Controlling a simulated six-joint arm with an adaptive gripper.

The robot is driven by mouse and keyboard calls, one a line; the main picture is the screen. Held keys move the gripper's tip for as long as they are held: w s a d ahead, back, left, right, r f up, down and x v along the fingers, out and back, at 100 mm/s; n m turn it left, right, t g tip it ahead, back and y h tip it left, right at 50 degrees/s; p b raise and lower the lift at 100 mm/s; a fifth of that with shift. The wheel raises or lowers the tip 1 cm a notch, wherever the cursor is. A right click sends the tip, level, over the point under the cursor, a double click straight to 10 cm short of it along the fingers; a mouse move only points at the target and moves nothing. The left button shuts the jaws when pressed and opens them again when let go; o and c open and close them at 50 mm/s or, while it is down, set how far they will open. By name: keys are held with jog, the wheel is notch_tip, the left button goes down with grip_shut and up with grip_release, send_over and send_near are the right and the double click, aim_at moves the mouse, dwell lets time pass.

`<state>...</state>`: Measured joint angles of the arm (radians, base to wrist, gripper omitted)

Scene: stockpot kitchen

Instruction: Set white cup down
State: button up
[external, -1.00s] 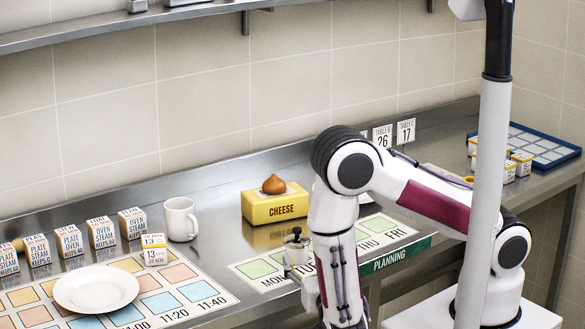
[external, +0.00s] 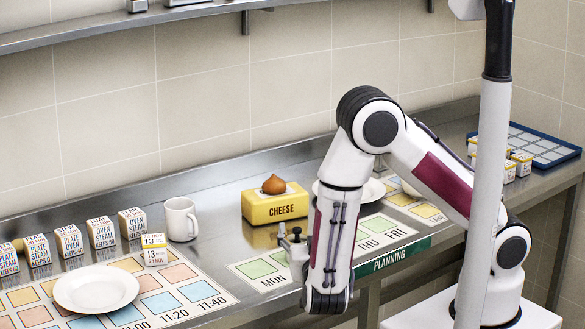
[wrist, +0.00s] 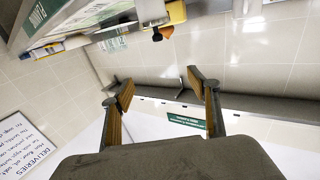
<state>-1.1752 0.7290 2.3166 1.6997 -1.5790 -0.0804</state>
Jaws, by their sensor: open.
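A white cup (external: 181,219), a mug with a handle, stands upright on the steel counter, left of the yellow cheese box and behind the printed mat. Nothing touches it. My gripper (wrist: 160,88) shows in the wrist view with its two fingers well apart and nothing between them.
The yellow cheese box (external: 275,207) carries a brown onion-like item (external: 273,184). A white plate (external: 96,289) lies on the left mat, with several labelled boxes (external: 101,232) behind it. Another plate (external: 372,191) is partly behind my arm. A blue tray (external: 540,146) stands far right.

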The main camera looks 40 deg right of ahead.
aim_at(293, 242)
jog(key=w+a+m+g+h, duration=0.2)
jog(key=w+m+g+h, duration=0.2)
jog(key=w+m+g, duration=0.45)
jog(key=shift+n+g, duration=0.65)
jog(key=shift+g, duration=0.2)
jog(key=shift+s+d+f, duration=0.1)
jog(key=shift+s+f, duration=0.1)
jog(key=shift+f, duration=0.65)
jog(key=shift+s+a+f, duration=0.1)
jog(key=shift+s+f, duration=0.15)
jog(key=shift+f, duration=0.65)
jog(key=shift+s+d+f, duration=0.1)
jog(key=shift+s+f, duration=0.1)
jog(key=shift+f, duration=0.65)
jog(key=shift+x, duration=1.25)
jog(key=shift+x, duration=2.65)
grip_shut()
